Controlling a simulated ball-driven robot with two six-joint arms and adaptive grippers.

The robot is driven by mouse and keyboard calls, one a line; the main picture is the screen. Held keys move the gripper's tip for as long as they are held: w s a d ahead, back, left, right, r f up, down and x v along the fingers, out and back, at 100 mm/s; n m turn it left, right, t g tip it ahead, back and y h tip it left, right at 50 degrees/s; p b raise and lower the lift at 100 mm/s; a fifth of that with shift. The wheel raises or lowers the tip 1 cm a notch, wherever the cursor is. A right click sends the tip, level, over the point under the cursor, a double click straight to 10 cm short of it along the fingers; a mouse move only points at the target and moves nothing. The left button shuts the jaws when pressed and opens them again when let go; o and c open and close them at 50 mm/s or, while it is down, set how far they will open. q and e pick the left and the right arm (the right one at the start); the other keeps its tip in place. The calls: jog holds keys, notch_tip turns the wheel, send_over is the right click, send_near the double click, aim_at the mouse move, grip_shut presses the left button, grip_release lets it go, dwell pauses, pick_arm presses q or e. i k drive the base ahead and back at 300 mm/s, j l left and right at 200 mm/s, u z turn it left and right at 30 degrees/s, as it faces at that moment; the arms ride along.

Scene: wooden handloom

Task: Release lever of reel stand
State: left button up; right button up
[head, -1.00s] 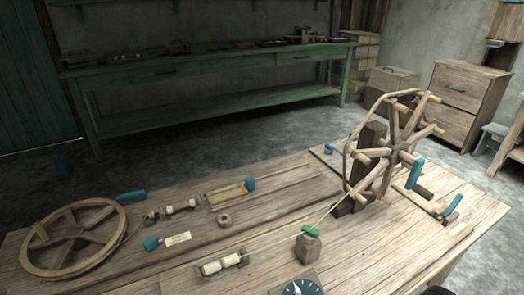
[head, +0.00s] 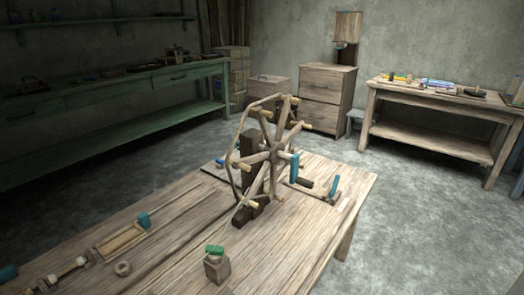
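The wooden reel (head: 274,150) stands on its dark post (head: 248,162) near the far right end of the wooden worktable (head: 178,232). A teal handle (head: 295,166) sits at the reel's right side. Another teal-handled lever (head: 335,189) stands tilted on a small board (head: 314,188) right of the stand. A small blue-tipped piece (head: 220,163) lies behind the stand, partly hidden by the reel. I cannot tell which of these is the release lever. Neither of my grippers is in view.
A wooden block with a green top (head: 215,264) stands near the front. A green bench (head: 110,104), drawers (head: 326,95) and a side table (head: 430,104) stand behind. Floor right of the worktable is clear.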

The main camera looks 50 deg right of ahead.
aim_at(333, 190)
jog(key=k+z, duration=0.5)
jog(key=z, duration=1.35)
jog(key=i+l, duration=0.25)
jog(key=l, duration=0.2)
jog(key=i+l, duration=0.25)
jog(key=l, duration=0.2)
jog(key=i+l+z, duration=0.1)
jog(key=i+l, duration=0.15)
jog(key=l, duration=0.2)
jog(key=i+l, duration=0.25)
jog(key=l, duration=0.2)
jog(key=i+l+z, duration=0.1)
jog(key=i+l, duration=0.15)
jog(key=l, duration=0.15)
